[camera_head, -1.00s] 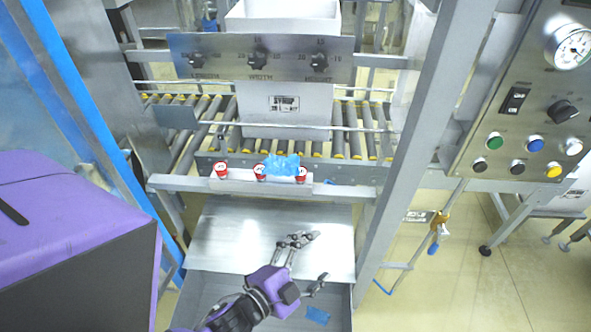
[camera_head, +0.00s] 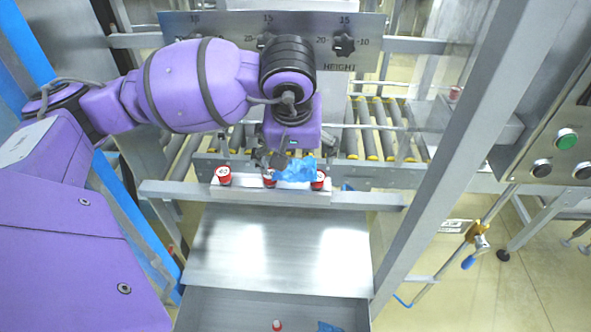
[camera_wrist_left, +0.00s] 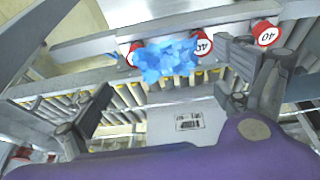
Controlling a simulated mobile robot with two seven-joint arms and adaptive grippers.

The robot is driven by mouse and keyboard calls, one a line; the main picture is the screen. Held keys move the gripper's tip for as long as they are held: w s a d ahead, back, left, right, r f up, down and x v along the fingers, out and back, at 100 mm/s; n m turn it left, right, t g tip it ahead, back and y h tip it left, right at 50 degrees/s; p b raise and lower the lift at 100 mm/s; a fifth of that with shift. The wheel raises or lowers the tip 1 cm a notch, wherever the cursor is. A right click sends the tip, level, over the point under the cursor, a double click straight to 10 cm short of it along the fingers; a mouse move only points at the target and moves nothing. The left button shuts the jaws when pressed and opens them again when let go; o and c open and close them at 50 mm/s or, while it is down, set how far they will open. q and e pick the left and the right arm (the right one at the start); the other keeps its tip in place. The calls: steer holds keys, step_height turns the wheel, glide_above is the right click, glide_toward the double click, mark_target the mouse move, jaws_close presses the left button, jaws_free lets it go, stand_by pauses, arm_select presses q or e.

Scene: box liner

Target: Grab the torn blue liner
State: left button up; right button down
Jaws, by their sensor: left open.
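The torn blue liner (camera_head: 297,170) is a crumpled, bright blue piece. It lies on the pale bar (camera_head: 240,190) among the red-and-white round parts. My left gripper (camera_head: 272,160) is above and just behind it in the head view, partly covering its left end. In the left wrist view, the liner (camera_wrist_left: 165,57) shows beyond and between the two spread fingers of the gripper (camera_wrist_left: 168,78). The fingers are open and empty; whether one touches the liner I cannot tell. My right gripper is not in view.
Red-and-white round parts (camera_head: 223,176) sit close beside the liner. A panel with knobs (camera_head: 344,43) stands behind my arm. Rollers (camera_head: 385,130) run behind the bar. A bare metal chute (camera_head: 280,250) slopes below. A small blue scrap (camera_head: 329,326) lies in the tray underneath.

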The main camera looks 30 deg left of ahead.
mark_target(294, 163)
arm_select(q)
steer(key=shift+y, duration=0.3)
steer(key=w+a+f, duration=0.1)
steer(key=f, duration=0.1)
steer(key=w+a+f, duration=0.1)
steer(key=f, duration=0.1)
steer(key=w+f+p, duration=0.1)
steer(key=f, duration=0.1)
steer(key=shift+w+a+f, duration=0.1)
steer(key=shift+w+a, duration=0.1)
steer(key=shift+a, duration=0.2)
steer(key=c, duration=0.8)
